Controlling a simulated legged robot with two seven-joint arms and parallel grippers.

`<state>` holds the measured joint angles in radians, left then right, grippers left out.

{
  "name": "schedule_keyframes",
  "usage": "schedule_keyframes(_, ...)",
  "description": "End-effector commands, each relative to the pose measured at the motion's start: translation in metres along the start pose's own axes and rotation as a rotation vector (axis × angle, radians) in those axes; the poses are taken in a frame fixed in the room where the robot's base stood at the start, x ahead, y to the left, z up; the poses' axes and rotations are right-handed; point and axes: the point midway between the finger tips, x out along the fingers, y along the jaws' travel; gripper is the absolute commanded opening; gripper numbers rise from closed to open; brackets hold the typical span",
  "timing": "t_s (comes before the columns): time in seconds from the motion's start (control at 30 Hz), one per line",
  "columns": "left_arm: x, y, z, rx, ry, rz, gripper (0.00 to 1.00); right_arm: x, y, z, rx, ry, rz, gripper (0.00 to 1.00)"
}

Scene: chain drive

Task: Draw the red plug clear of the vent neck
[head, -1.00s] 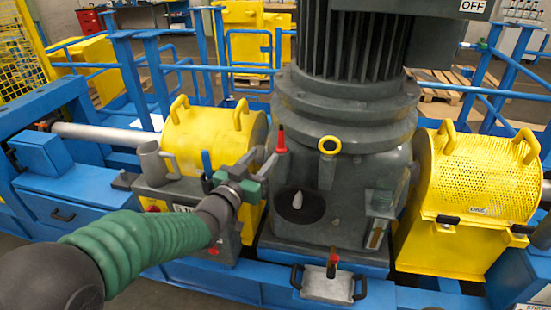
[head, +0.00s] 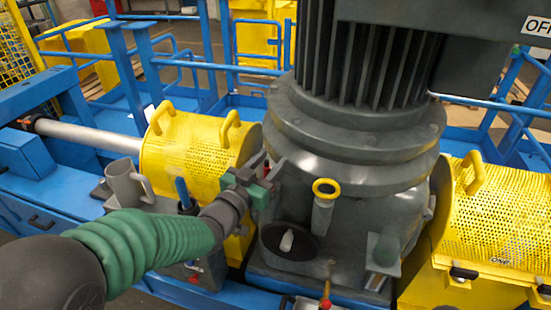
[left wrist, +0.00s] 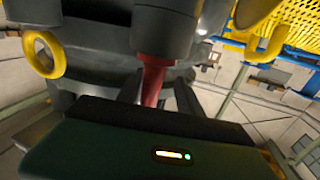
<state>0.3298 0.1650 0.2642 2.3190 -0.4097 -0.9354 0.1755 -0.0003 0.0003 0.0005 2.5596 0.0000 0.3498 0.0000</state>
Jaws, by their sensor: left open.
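The red plug (left wrist: 152,82) shows in the left wrist view, standing at the mouth of a grey vent neck (left wrist: 165,32). My left gripper (left wrist: 157,92) is open, with one dark finger on each side of the plug. I cannot tell whether the fingers touch it. In the head view my left gripper (head: 268,170) is in front of the dark gearbox housing (head: 340,225), and its fingers mostly hide the plug and neck.
A yellow ring (head: 326,188) on a grey neck stands just right of the gripper. A perforated yellow guard (head: 185,140) lies behind left and another (head: 500,205) at right. A grey cup-shaped part (head: 125,187) stands at left. A red knob (head: 325,303) shows at the bottom edge.

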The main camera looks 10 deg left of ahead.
Motion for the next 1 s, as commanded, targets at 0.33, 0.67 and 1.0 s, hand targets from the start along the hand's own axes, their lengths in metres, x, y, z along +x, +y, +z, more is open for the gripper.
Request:
schedule_keyframes(0.33, 0.0003, 0.0004, 0.0001, 0.0, 0.0, 0.001, 0.35, -0.0002, 0.0003, 0.0004, 0.001, -0.001, 0.0, 0.87)
schedule_keyframes(0.67, 0.0004, -0.0001, 0.0007, 0.0, -0.002, 0.0, 0.0, -0.0001, 0.0002, 0.0002, 0.0, 0.0, 0.0, 0.87)
schedule_keyframes(1.0, 0.0004, -0.0002, -0.0048, 0.0, -0.002, 0.0, 0.0, -0.0048, 0.0002, -0.0009, 0.001, 0.0, 0.0, 0.87)
